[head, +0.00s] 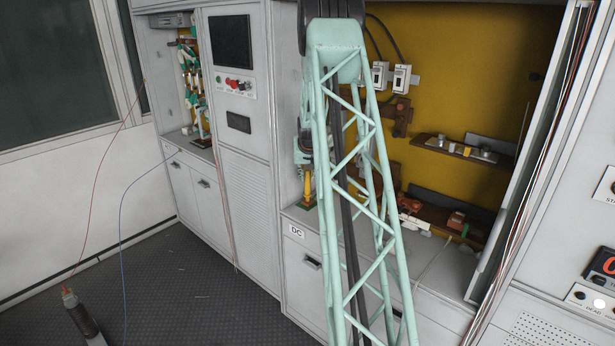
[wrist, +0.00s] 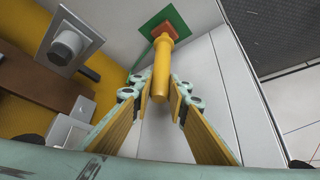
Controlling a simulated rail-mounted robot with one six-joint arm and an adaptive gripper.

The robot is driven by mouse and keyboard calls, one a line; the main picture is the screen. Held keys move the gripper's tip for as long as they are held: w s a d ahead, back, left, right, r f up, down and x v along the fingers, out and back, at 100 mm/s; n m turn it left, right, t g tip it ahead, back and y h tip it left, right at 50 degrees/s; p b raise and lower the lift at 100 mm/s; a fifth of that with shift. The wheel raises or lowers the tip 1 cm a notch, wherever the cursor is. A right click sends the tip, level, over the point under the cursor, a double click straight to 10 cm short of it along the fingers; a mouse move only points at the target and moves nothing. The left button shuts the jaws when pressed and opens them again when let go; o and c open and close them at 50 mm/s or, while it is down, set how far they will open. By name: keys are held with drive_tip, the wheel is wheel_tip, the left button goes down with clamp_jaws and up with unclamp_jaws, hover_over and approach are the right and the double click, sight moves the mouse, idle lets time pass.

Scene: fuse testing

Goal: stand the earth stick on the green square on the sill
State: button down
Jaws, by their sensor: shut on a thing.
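The earth stick is a yellow rod (wrist: 162,68) with an orange-red foot, seen in the wrist view between the fingers of my gripper (wrist: 160,97). My gripper is shut on its handle end. The foot lies over the green square (wrist: 148,27); I cannot tell whether it touches or hangs just above. In the head view the yellow stick (head: 307,187) looks upright below my gripper (head: 305,166), at the left end of the sill. Only a little of the green square (head: 304,206) shows there. My lattice arm hides part of this area.
The grey sill (head: 445,262) runs along the open cubicle with the yellow back wall (head: 465,80). Brown boards with fittings (head: 465,150) stand to the right. A cabinet panel (head: 240,120) is close on the left. In the wrist view, a pale square fitting (wrist: 70,42) is left of the stick.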

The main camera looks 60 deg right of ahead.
idle(0.4)
drive_tip(key=c, duration=2.2)
unclamp_jaws()
drive_tip(key=shift+f, duration=0.1)
drive_tip(key=shift+s+a+r, duration=0.1)
drive_tip(key=shift+a+r, duration=0.05)
drive_tip(key=shift+r, duration=0.1)
drive_tip(key=shift+v, duration=2.75)
